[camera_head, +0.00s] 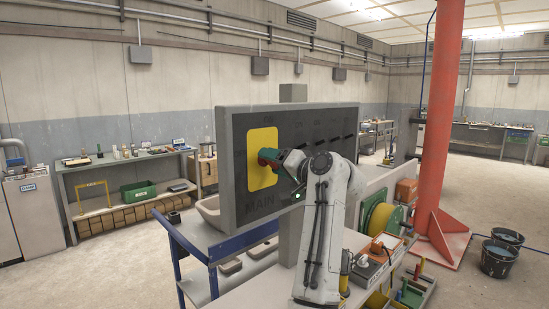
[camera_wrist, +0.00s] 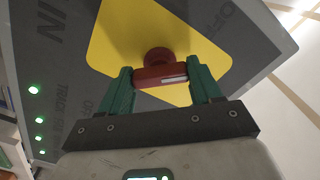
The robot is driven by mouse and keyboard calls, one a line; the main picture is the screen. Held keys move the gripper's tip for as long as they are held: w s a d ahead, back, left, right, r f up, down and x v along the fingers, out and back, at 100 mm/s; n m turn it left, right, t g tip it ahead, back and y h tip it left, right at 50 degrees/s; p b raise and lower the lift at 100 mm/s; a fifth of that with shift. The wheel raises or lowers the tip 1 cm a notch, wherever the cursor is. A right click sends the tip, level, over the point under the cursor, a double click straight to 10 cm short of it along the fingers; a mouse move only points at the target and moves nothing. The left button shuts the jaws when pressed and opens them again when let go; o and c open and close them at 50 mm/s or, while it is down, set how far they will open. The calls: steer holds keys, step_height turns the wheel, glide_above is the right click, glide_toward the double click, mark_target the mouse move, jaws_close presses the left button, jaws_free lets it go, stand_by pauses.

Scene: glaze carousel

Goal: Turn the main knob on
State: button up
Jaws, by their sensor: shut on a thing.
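The main knob (camera_wrist: 157,58) is red, with a crossbar handle that has a white line on its right half in the wrist view. It sits on a yellow plate (camera_wrist: 112,30) on the grey panel. The same yellow plate (camera_head: 262,140) shows in the head view above the word MAIN. My gripper (camera_wrist: 162,80) has green fingers, one at each end of the red handle, and is shut on it. In the head view my gripper (camera_head: 268,158) covers most of the knob. The letters OFF stand at the plate's upper right in the wrist view.
The grey panel (camera_head: 235,185) bears smaller dark switches to the right, partly behind my arm. Several green lights (camera_wrist: 34,89) glow on it. A blue-framed cart (camera_head: 195,248) stands below left. A red column (camera_head: 440,120) stands to the right, beside black buckets (camera_head: 500,258).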

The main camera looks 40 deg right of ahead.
steer(key=shift+m+p, duration=0.5)
steer(key=shift+m, duration=0.6)
steer(key=shift+d, duration=0.1)
steer(key=o, duration=1.1)
steer(key=shift+c, duration=0.2)
steer(key=s+b, duration=0.3)
steer(key=s, duration=0.7)
steer(key=shift+s+d, duration=0.15)
steer(key=shift+s, duration=0.25)
